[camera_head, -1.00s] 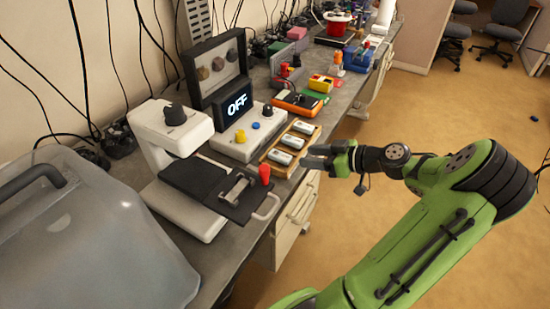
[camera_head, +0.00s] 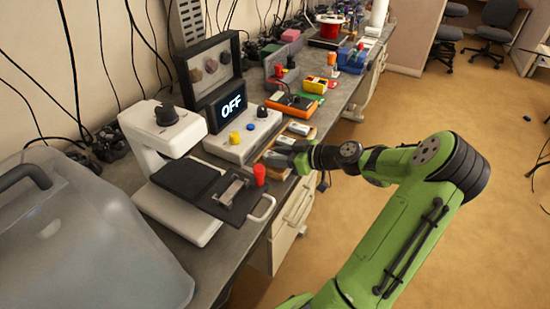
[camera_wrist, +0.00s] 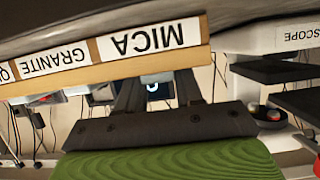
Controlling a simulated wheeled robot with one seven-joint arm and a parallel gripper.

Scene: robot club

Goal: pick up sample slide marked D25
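The wooden slide tray (camera_head: 311,136) lies near the front edge of the bench. A pale slide (camera_head: 299,128) shows at its far end; the nearer slides are partly or wholly hidden by my gripper. No D25 mark is readable in either view. My gripper (camera_head: 276,157) is over the near part of the tray. In the wrist view my gripper (camera_wrist: 158,88) has its two dark fingers apart with a gap between them. The tray's wooden edge (camera_wrist: 130,69), labelled MICA and GRANITE, hides the fingertips there. I see nothing held.
An orange device (camera_head: 292,104) stands beyond the tray.

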